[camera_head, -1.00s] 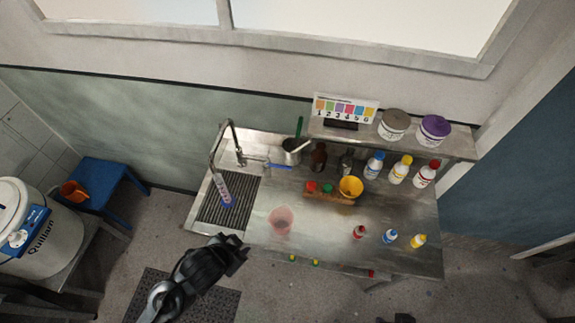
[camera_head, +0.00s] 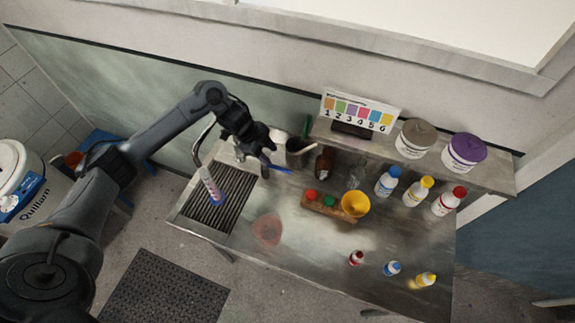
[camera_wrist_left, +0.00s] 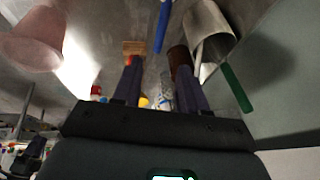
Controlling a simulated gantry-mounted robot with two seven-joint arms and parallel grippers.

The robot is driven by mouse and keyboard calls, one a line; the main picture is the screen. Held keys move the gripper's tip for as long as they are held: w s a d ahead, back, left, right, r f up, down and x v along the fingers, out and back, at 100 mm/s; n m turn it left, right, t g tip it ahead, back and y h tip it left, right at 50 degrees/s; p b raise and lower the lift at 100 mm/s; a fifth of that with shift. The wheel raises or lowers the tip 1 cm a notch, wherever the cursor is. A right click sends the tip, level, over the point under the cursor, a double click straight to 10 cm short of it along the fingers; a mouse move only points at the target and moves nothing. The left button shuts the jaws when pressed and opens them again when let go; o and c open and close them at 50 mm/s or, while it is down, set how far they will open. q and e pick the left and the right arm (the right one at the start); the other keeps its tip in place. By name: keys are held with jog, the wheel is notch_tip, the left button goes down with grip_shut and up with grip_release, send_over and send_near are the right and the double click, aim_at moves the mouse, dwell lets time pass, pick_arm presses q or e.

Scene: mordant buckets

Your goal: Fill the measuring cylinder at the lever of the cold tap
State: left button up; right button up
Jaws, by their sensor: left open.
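The measuring cylinder (camera_head: 212,187), clear with a blue base, stands over the ribbed drain grate under the spout of the tap (camera_head: 200,145). I cannot tell its water level. My left gripper (camera_head: 268,162) is open over the back of the bench, right of the tap, and covers the tap's body. A blue bar (camera_head: 276,168), apparently the tap's lever, sticks out beside its fingers. In the left wrist view the blue bar (camera_wrist_left: 162,27) lies beyond the open fingers (camera_wrist_left: 158,72), with nothing held between them. My right gripper is out of view.
A metal pot (camera_head: 297,150) with a green-handled tool stands close right of the gripper. A translucent pink beaker (camera_head: 267,229) stands on the bench front. A wooden rack (camera_head: 325,205), yellow cup (camera_head: 356,203) and several bottles (camera_head: 388,182) fill the right. The raised shelf (camera_head: 480,180) holds two tubs.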

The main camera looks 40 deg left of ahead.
aim_at(284, 169)
pick_arm(q)
jog(key=x, duration=0.9)
jog(key=shift+d+f, duration=0.25)
jog(key=shift+f, duration=0.1)
grip_shut()
